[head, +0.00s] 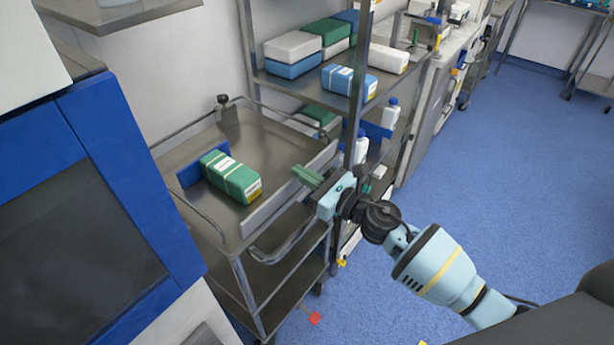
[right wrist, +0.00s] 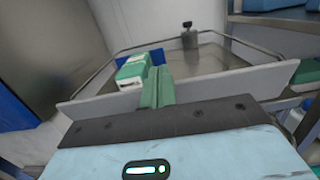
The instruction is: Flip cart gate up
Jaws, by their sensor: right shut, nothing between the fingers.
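The steel cart (head: 264,142) stands left of centre, with a flat top tray and rails on its sides. Its gate (head: 285,193) is a long light-grey panel along the tray's near right edge, and it looks raised along that edge. The gate (right wrist: 215,88) crosses the right wrist view from left to right. My right gripper (head: 306,176) is at the gate's upper edge, its green fingers shut and empty, pointing over the tray. The fingers (right wrist: 157,87) hide part of the gate; I cannot tell whether they touch it. My left gripper is not in view.
A green box (head: 230,178) lies on the tray against a blue piece (head: 190,173). A shelf rack (head: 335,85) with boxes and bottles stands close behind the cart. A blue-fronted cabinet (head: 120,190) is at left. Blue floor (head: 480,170) is open at right.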

